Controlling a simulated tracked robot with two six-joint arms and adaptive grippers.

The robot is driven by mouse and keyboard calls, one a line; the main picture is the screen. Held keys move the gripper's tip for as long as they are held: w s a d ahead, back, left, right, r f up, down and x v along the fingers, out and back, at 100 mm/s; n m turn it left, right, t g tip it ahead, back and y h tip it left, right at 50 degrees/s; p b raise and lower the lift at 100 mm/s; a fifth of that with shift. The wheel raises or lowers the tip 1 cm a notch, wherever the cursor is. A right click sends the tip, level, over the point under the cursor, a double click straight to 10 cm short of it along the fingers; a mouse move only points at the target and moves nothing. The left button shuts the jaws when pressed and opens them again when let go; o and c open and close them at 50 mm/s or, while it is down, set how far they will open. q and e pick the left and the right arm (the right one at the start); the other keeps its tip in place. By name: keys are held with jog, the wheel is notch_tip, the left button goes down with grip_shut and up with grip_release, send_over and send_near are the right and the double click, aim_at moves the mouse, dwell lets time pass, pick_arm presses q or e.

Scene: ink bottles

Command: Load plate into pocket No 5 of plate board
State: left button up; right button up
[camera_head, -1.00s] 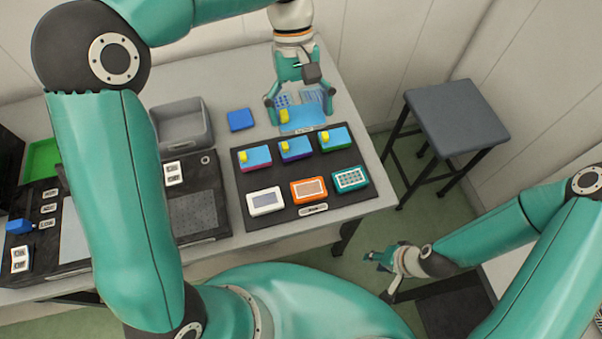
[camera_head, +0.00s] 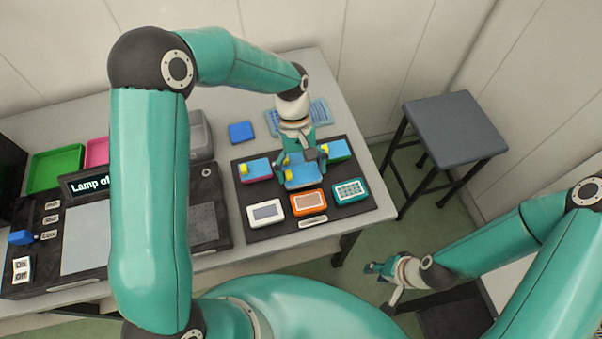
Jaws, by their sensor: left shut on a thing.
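The plate board (camera_head: 235,192) is a black panel on the table with two rows of small coloured blocks. In its back row stand blue-topped blocks with yellow knobs, one on a pink base (camera_head: 256,169) at left and one on a green base (camera_head: 338,150) at right. My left gripper (camera_head: 300,172) is shut on a blue plate (camera_head: 303,178) with a yellow knob, over the middle of the board. Gripper and plate hide the middle back-row block. Whether the plate touches anything below cannot be told. Pocket numbers are not legible. My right gripper (camera_head: 384,282) hangs low at right, away from the table.
The front row holds white (camera_head: 267,213), orange (camera_head: 308,203) and teal (camera_head: 350,191) blocks. Behind the board lie a blue block (camera_head: 241,132) and a blue rack (camera_head: 318,114). A dark control panel (camera_head: 90,225) and green tray (camera_head: 56,170) are left; a stool (camera_head: 454,124) stands right.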

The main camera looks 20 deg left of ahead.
aim_at(301, 170)
pick_arm(q)
notch_tip(301, 170, down, 3)
jog(key=shift+r, duration=0.1)
jog(key=shift+f+b, duration=0.3)
jog(key=shift+f, duration=0.2)
jog(key=o, duration=0.9)
jog(key=shift+c, duration=0.2)
jog(key=shift+o, duration=0.5)
jog(key=shift+r, duration=0.15)
